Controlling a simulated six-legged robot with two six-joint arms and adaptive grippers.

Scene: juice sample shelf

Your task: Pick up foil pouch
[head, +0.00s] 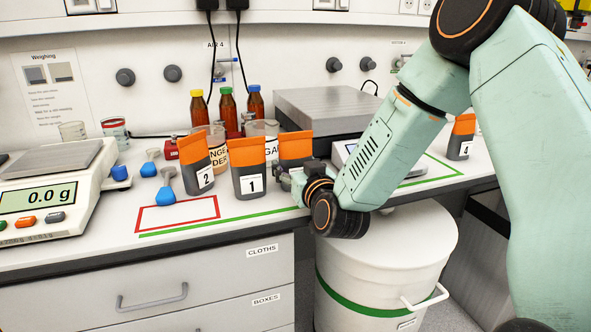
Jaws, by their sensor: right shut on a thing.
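Several foil pouches with orange tops and grey bodies stand on the bench. Pouch 1 (248,166) is in front and pouch 2 (197,160) is to its left. Pouch 4 (460,140) is far to the right, partly behind my arm. Another pouch (296,147) is just right of pouch 1, its label not visible and its lower part hidden by my right gripper. My right gripper (288,179) reaches in from the right and is shut on that pouch. I cannot tell whether the pouch is off the bench. My left gripper is not in view.
A weighing scale (45,190) stands at the left, with blue-based flasks (166,187) beside it. Brown bottles (227,108) and labelled jars are behind the pouches. A red rectangle (177,226) marks bare bench. A white bin (400,250) stands below the bench edge.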

